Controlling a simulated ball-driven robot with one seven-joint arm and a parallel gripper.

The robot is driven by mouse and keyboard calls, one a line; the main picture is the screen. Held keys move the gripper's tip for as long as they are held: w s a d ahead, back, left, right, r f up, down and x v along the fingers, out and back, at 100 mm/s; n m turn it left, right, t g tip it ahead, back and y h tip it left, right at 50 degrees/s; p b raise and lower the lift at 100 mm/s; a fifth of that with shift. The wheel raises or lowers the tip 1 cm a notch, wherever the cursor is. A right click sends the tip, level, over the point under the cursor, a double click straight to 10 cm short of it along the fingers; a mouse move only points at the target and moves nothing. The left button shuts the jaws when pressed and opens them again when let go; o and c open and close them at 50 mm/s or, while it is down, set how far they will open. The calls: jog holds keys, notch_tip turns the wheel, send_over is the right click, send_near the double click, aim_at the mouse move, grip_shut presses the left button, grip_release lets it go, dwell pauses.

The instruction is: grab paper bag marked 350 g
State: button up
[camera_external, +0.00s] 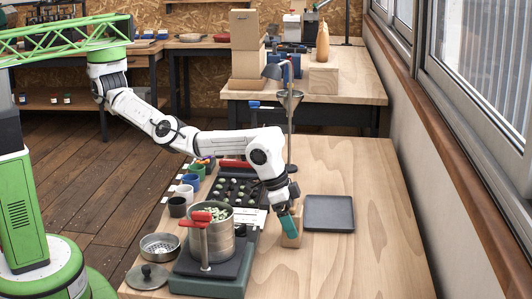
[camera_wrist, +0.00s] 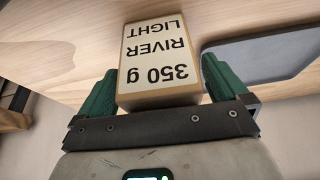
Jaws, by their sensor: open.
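The paper bag (camera_wrist: 160,60) is a tan block with a white label that reads 350 g RIVER LIGHT, upside down in the wrist view. In the external view the bag (camera_external: 292,240) stands on the wooden table, partly hidden behind my gripper. My gripper (camera_wrist: 170,90) has green fingers, one on each side of the bag's near end, with a narrow gap visible at the sides. It is open. In the external view my gripper (camera_external: 288,222) points down at the bag.
A dark grey tray (camera_external: 329,213) lies just right of the bag. A metal pot (camera_external: 208,235) with a red-handled device stands on a green base at the left. Coloured cups (camera_external: 186,192) and a tray of small samples (camera_external: 235,190) sit behind. The table's right side is clear.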

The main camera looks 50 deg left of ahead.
jog(key=c, duration=1.2)
jog(key=shift+c, duration=0.2)
jog(key=shift+r, duration=0.2)
